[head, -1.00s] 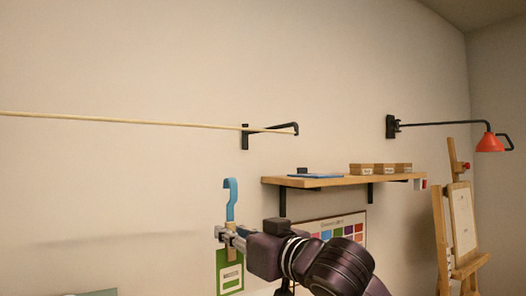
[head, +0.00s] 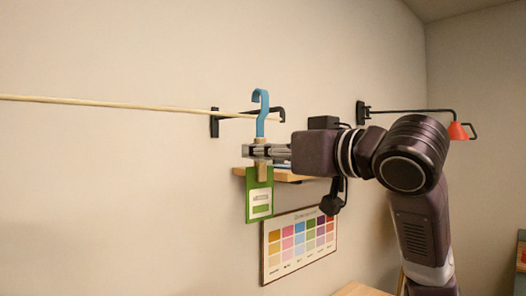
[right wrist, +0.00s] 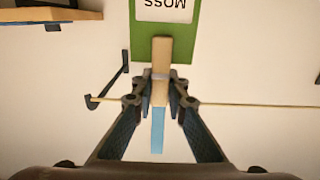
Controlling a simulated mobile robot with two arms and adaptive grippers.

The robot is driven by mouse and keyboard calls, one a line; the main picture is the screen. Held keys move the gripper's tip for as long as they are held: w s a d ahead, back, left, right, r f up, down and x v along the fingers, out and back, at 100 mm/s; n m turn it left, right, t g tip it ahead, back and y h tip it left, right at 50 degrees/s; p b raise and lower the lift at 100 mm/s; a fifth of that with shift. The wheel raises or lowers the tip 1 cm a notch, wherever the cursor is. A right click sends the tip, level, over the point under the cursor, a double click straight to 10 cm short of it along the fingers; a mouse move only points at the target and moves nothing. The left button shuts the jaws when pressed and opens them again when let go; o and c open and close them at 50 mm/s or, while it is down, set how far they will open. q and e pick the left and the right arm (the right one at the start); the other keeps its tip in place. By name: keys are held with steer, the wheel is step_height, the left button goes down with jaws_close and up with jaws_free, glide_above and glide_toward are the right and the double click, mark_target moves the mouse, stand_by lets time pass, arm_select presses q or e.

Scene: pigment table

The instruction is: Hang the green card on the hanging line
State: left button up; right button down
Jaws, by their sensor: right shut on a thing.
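The green card (head: 259,203) with a white label hangs upright below a wooden clip that carries a blue hook (head: 262,112). My right gripper (head: 257,151) is shut on the wooden clip (head: 263,171). In the right wrist view the clip (right wrist: 160,88) sits between the fingertips, with the green card (right wrist: 183,47), labelled "MOSS", above it in the picture. The hanging line (head: 130,104) runs from the left edge to a black wall bracket. In the head view the hook's upper part overlaps the line near its bracket end; I cannot tell whether they touch. My left gripper is not in view.
The black bracket (head: 214,122) holds the line's right end close to the hook. A wooden shelf (head: 240,172) is behind my right gripper.

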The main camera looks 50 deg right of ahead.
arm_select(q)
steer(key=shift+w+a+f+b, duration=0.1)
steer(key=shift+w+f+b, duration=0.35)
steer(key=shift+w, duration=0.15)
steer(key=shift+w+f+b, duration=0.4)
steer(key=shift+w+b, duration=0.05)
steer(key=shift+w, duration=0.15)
arm_select(e)
steer(key=w+f, duration=0.2)
steer(key=w, duration=0.5)
steer(key=shift+w+d+f, duration=0.3)
steer(key=shift+d+f, duration=0.05)
steer(key=shift+d, duration=0.1)
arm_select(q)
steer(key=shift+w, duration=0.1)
